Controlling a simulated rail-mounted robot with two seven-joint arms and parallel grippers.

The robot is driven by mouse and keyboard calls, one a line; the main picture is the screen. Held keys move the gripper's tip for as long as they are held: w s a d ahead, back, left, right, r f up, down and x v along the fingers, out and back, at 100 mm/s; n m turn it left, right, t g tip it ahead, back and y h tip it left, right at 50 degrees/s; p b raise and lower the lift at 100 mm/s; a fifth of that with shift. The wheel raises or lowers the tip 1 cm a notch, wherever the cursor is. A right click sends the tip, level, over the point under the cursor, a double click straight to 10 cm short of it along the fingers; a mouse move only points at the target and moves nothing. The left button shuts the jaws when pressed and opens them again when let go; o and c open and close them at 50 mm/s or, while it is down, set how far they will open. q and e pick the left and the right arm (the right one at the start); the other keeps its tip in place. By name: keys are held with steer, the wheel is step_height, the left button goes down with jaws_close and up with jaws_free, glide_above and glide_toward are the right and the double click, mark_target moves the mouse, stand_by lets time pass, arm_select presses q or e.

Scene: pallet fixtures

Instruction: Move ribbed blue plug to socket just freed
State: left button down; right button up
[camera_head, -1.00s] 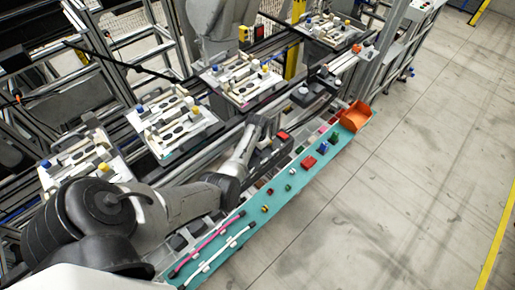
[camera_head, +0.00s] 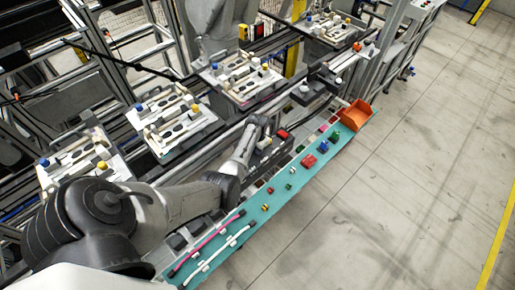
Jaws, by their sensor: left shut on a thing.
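My left arm comes in from the lower left, and its gripper (camera_head: 272,150) is low over the strip between the pallets and the teal shelf. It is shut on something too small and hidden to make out. Small blue plugs show on the pallet fixtures: one on the middle pallet (camera_head: 139,107), one on the pallet behind it (camera_head: 215,67) and one on the nearest pallet (camera_head: 45,163). I cannot tell which is ribbed. A blue piece (camera_head: 323,147) also stands on the teal shelf (camera_head: 272,205). The sockets are too small to read. My right gripper is not in view.
The shelf also carries a red block (camera_head: 310,161), a green piece (camera_head: 334,138), small fittings, pink and white cables (camera_head: 215,258) and an orange bin (camera_head: 355,115) at its far end. A red piece (camera_head: 282,134) is close to my left gripper. Bare floor lies right.

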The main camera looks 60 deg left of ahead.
arm_select(q)
steer(key=shift+f, duration=0.15)
steer(key=c, duration=1)
jaws_free()
steer(key=shift+r, duration=0.5)
step_height(320, 180, up, 13)
steer(key=p, duration=0.3)
